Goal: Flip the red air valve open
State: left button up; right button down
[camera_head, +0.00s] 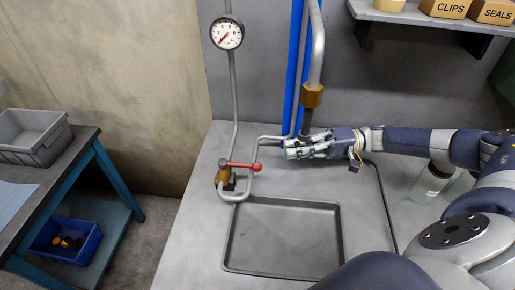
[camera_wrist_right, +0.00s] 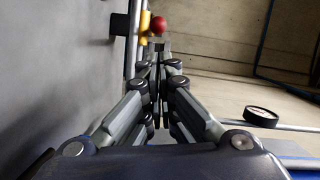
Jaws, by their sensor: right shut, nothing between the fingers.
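The red air valve (camera_head: 242,165) is a short red lever on a brass fitting (camera_head: 222,176), left of centre in the head view. The lever lies roughly level across the pipe, with a round red knob at its right end. My right gripper (camera_head: 288,149) is shut and empty, to the right of the knob and apart from it, pointing left. In the right wrist view the red knob (camera_wrist_right: 158,24) shows just beyond the shut fingertips (camera_wrist_right: 157,62), with brass beside it. My left gripper is not in view.
A pressure gauge (camera_head: 227,33) hangs on a thin pipe above the valve. Grey pipe and blue pipes (camera_head: 293,70) rise behind my right gripper. A shallow tray (camera_head: 283,202) lies on the grey bench in front. A side table with a grey bin (camera_head: 32,137) stands left.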

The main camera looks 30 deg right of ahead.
jog(key=p, duration=0.2)
send_near(240, 165)
jog(key=w+a, duration=0.2)
jog(key=w, duration=0.1)
jog(key=w+a, duration=0.1)
jog(key=w, duration=0.1)
jog(key=shift+w+a+f, duration=0.1)
jog(key=shift+a, duration=0.2)
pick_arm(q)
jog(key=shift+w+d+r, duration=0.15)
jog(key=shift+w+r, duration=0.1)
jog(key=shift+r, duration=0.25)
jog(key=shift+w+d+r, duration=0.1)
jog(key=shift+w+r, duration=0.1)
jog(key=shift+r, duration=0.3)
